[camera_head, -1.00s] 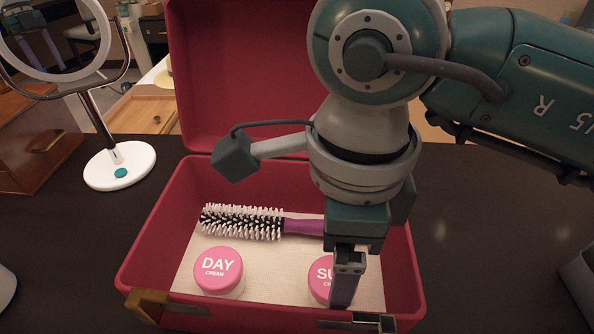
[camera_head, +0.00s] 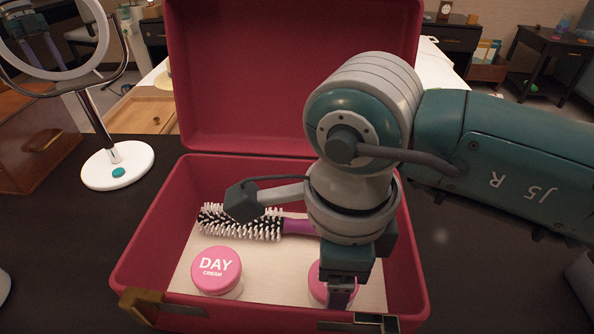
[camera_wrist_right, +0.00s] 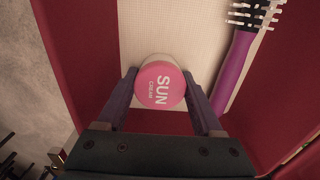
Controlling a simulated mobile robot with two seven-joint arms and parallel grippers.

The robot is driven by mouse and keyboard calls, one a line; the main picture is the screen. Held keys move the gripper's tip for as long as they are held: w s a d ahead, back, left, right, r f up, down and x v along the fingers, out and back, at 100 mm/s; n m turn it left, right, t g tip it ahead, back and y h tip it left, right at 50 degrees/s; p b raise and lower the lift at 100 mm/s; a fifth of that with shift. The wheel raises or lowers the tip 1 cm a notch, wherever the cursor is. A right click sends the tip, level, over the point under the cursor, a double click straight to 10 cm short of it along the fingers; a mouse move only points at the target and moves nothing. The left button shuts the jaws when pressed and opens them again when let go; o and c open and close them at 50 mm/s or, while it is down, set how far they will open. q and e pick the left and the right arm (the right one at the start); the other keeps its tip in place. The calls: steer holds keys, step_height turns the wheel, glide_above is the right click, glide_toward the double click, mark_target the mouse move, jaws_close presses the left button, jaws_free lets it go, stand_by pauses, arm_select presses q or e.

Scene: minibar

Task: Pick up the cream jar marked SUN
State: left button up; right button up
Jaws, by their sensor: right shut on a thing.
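The SUN cream jar has a pink lid with white lettering and stands in the front right of the red case (camera_head: 137,240). In the head view my right gripper (camera_head: 340,300) covers most of the jar (camera_head: 317,284). In the right wrist view the lid of the jar (camera_wrist_right: 160,84) lies between the two fingers of my right gripper (camera_wrist_right: 160,95), one on each side. The right gripper is shut on the jar, which is still down at the light case floor. My left gripper is not in view.
The pink DAY cream jar (camera_head: 216,270) stands to the left in the case. A round hairbrush with a purple handle (camera_head: 240,222) lies behind the jars. The case lid (camera_head: 240,80) stands open at the back. A mirror on a white base (camera_head: 118,165) stands at the left.

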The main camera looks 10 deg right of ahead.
steer(key=c, duration=0.5)
steer(key=shift+r, duration=0.15)
